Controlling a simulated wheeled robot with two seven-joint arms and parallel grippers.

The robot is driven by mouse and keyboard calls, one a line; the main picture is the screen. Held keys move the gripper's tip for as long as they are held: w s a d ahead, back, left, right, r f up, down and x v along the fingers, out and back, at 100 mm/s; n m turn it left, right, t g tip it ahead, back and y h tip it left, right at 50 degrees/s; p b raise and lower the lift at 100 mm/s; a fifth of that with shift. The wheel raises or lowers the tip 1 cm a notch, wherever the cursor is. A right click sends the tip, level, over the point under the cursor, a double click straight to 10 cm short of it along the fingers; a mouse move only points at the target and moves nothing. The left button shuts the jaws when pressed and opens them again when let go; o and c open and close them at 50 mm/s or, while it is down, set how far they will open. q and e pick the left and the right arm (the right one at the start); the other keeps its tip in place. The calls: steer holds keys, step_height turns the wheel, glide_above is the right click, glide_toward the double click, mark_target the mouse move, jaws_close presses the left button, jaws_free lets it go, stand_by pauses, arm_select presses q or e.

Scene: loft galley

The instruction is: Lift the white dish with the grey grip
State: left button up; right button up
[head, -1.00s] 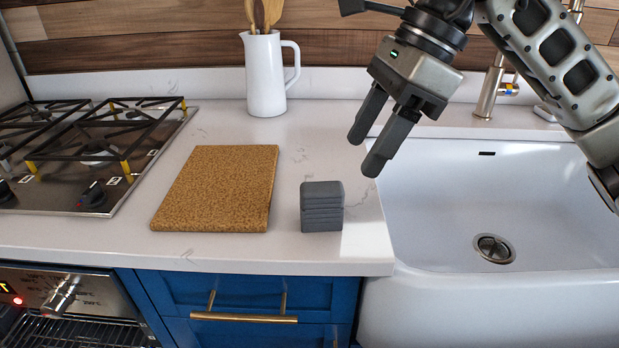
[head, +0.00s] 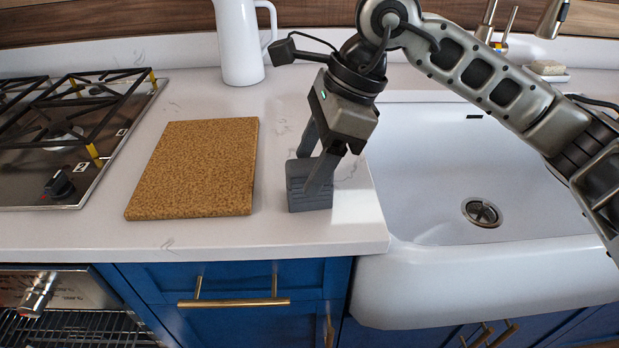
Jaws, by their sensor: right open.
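A grey ridged block (head: 297,196) stands on the counter between the cork board and the sink. My right gripper (head: 311,172) is open and points down at the block. One finger overlaps the block's front right part in the picture, and the other shows behind its top. I cannot tell whether either finger touches it. My left gripper is not in view.
A cork board (head: 195,168) lies left of the block, with a gas hob (head: 112,150) beyond. A white jug (head: 238,45) stands behind. The white sink (head: 430,200) is at right. The counter's front edge (head: 250,250) is close.

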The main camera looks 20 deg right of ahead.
mark_target(301, 180)
steer(key=x, duration=0.3)
steer(key=shift+w+f+p, duration=0.3)
steer(key=shift+w+f, duration=0.05)
steer(key=shift+f, duration=0.05)
steer(key=shift+a+f, duration=0.2)
steer(key=shift+f, duration=0.2)
steer(key=c, duration=1.1)
steer(key=shift+r, duration=0.1)
